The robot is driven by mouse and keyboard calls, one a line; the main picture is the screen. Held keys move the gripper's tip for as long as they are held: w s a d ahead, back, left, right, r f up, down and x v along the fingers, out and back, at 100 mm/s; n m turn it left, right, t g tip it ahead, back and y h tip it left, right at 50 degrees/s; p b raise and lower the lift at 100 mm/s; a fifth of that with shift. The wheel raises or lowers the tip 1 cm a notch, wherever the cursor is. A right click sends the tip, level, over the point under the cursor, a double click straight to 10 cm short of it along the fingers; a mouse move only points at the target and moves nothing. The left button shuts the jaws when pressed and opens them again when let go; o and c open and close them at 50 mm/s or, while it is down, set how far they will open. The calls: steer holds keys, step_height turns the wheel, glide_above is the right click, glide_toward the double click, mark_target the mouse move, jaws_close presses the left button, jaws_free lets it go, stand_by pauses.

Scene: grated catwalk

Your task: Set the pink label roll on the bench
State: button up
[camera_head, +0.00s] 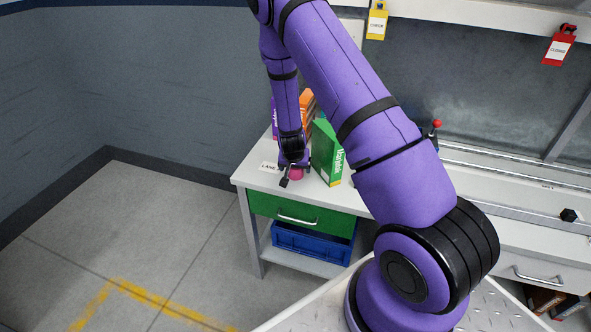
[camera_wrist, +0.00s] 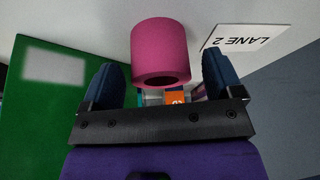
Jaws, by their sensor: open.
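The pink label roll (camera_head: 296,173) stands on the white bench (camera_head: 262,180) near its left end, beside a green box. My gripper (camera_head: 290,170) is over the roll at the bench's front left, partly hiding it. In the wrist view the roll (camera_wrist: 160,48) sits between and slightly beyond the two open fingers (camera_wrist: 160,78). Gaps show on both sides of it, and the hole in its near end is visible. Whether its far end touches the bench is hard to see.
A green box (camera_head: 327,152) stands just right of the roll, with orange and purple boxes behind. A "LANE 2" card (camera_wrist: 248,42) lies on the bench to the left. A green drawer (camera_head: 300,215) and a blue crate (camera_head: 310,243) are below. The floor at left is clear.

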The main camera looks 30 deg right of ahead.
steer(key=s+a+r+n+y, duration=0.1)
steer(key=s+a+r, duration=0.3)
steer(key=r, duration=0.7)
steer(key=s+a+r+n+t+y, duration=0.1)
steer(key=s+a+r+y, duration=0.2)
steer(key=r, duration=0.9)
steer(key=s+a+r+n, duration=0.2)
steer(key=s+a+r, duration=0.25)
steer(key=r, duration=0.65)
steer(key=s+r+n, duration=0.1)
steer(key=s+r, duration=0.3)
steer(key=s, duration=0.3)
steer(key=s+a+r+n, duration=0.1)
steer(key=s+r, duration=0.3)
steer(key=s, duration=0.4)
steer(key=s+a+r+n, duration=0.1)
steer(key=s+r+n, duration=0.1)
steer(key=s+r, duration=0.2)
steer(key=s, duration=0.3)
steer(key=shift+s+r+t+h, duration=0.2)
steer(key=shift+s+t+h, duration=0.1)
steer(key=shift+h, duration=0.1)
steer(key=shift+w, duration=0.1)
steer(key=shift+c, duration=0.5)
